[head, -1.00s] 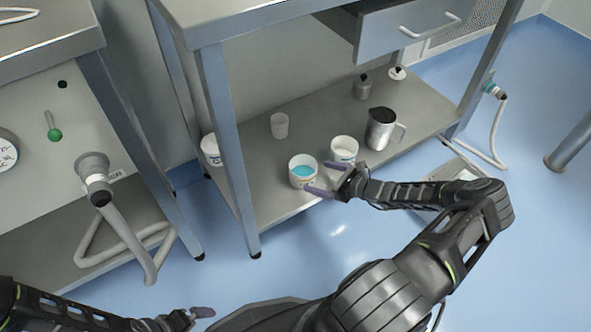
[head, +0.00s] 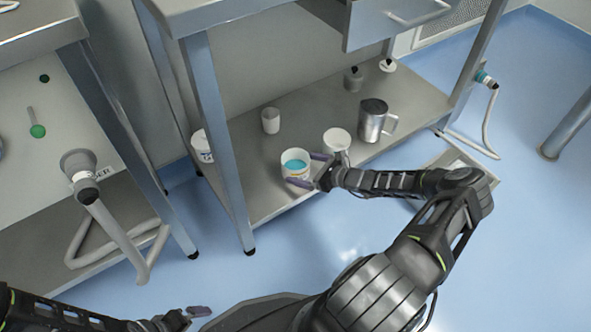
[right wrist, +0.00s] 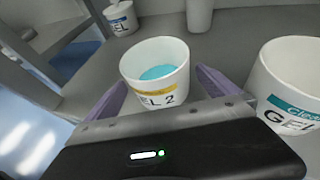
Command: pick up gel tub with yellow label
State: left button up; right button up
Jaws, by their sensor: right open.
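The gel tub with the yellow label (right wrist: 157,82) is a white tub with blue gel inside, marked "GEL 2", upright on the lower shelf. It also shows in the head view (head: 295,165). My right gripper (right wrist: 165,85) is open, with one purple finger on each side of the tub's front in the wrist view; I cannot tell whether they touch it. In the head view the right gripper (head: 309,170) is at the tub's front right. My left gripper (head: 194,316) is low at the bottom left, away from the shelf, and only partly seen.
A second white tub with a teal label (right wrist: 290,85) stands close to the right of the yellow-labelled one. Another gel tub (right wrist: 121,18) is at the left. A table leg (head: 217,145) stands left.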

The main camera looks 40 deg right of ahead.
aim_at(285, 164)
jog(key=b+x, duration=0.1)
jog(key=x, duration=0.2)
jog(key=shift+w+a+f, duration=0.1)
jog(key=shift+w+a, duration=0.05)
jog(key=shift+w, duration=0.1)
jog(key=shift+c, duration=0.3)
jog(key=c, duration=1.4)
